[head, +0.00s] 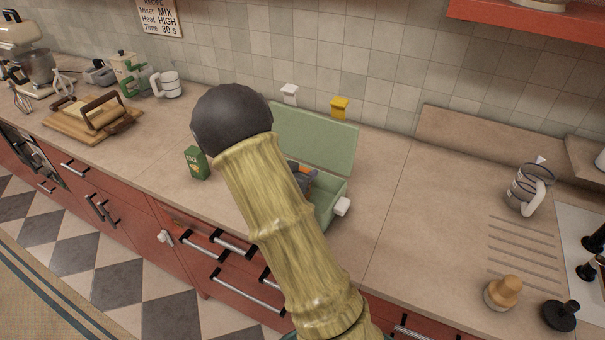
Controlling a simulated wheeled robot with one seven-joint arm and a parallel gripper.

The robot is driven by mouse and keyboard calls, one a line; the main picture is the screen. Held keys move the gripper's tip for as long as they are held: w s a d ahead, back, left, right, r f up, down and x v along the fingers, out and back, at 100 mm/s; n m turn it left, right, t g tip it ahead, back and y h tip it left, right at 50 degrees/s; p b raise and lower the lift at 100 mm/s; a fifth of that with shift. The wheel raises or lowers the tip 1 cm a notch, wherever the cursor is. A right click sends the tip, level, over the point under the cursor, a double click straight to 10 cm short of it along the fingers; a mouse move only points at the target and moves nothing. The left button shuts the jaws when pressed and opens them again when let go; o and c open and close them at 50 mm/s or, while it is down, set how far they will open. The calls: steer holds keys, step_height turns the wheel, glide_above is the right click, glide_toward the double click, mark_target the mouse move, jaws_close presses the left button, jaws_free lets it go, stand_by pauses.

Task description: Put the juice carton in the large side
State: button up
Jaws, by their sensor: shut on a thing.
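The green juice carton (196,163) is upright at the counter's front part, just left of my arm. Its right edge comes close to the arm's outline in the picture. A pale green box (329,205) stands right of my arm with its lid (314,138) raised at the back. My arm covers the box's left part, so its compartments cannot be told apart. A small grey and orange thing (302,174) shows at the box's opening, partly hidden. My gripper is hidden behind my arm, and its contact with the carton cannot be seen.
A wooden board (77,125) with a dark-handled item, a white mug (167,84) and a mixer (27,55) are at the left. A clear jug (523,190) and a wooden-topped item (502,292) are at the right. The counter right of the box is clear.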

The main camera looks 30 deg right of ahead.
steer(key=shift+f, duration=0.5)
steer(key=shift+f, duration=0.1)
steer(key=o, duration=1.1)
steer(key=shift+a, duration=0.1)
steer(key=v, duration=1.2)
steer(key=shift+b, duration=0.3)
